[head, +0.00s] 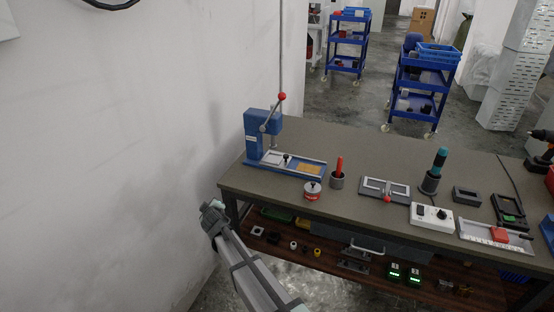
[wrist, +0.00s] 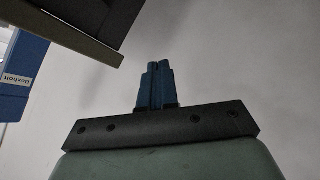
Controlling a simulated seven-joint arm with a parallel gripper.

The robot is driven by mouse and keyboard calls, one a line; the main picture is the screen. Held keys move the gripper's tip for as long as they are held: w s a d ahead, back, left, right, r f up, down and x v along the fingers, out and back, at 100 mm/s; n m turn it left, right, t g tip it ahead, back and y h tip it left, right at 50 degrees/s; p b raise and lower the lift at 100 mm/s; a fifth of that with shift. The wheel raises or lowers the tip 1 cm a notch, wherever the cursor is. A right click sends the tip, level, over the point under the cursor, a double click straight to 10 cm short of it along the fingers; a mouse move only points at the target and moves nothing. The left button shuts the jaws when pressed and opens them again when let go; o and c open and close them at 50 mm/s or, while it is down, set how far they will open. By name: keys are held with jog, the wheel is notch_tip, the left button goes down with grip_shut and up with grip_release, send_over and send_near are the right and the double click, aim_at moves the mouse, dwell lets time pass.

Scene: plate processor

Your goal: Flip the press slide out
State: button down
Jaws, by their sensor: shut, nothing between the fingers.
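The blue press (head: 252,135) stands at the left end of the workbench, with a lever topped by a red ball. Its slide (head: 300,168) runs right from the press base, with a pale plate area, a small dark knob and an orange patch at the right. My gripper (head: 207,208) is off the bench's left front corner, apart from the press and slide. In the wrist view its blue fingers (wrist: 157,72) are shut together with nothing between them. A blue labelled body (wrist: 22,75), probably the press, shows at the left there. The slide cannot be made out in that view.
The workbench (head: 230,178) has its front left corner close to my gripper. A white wall (head: 130,150) is at the left.

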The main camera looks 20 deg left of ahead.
jog(key=w+d+r+m+h, duration=0.1)
jog(key=w+r, duration=0.1)
jog(key=w, duration=0.2)
jog(key=w+d+r+m+t+h, duration=0.1)
jog(key=w+d+r, duration=0.1)
jog(key=w+r, duration=0.1)
jog(key=w+d+r+m+t+h, duration=0.1)
jog(key=w+d+r, duration=0.1)
jog(key=w, duration=0.4)
jog(key=shift+w+d+r+m, duration=0.1)
jog(key=shift+d+r+m, duration=0.1)
jog(key=shift+m, duration=0.2)
jog(key=w+d+h, duration=0.1)
jog(key=w+d+t+h, duration=0.1)
jog(key=w+h, duration=0.1)
jog(key=shift+w+d+f+t+h, duration=0.15)
jog(key=shift+d+t+h, duration=0.1)
jog(key=shift+t+h, duration=0.05)
jog(key=shift+w+d+t+h, duration=0.35)
jog(key=shift+w+t+h, duration=0.15)
jog(key=shift+h, duration=0.7)
jog(key=shift+w+d+r+t+h, duration=0.15)
jog(key=shift+r+t+h, duration=0.2)
jog(key=shift+h, duration=0.25)
jog(key=shift+d+r+t+h, duration=0.15)
jog(key=shift+r+t+h, duration=0.65)
jog(key=shift+h, duration=0.5)
jog(key=shift+r, duration=0.1)
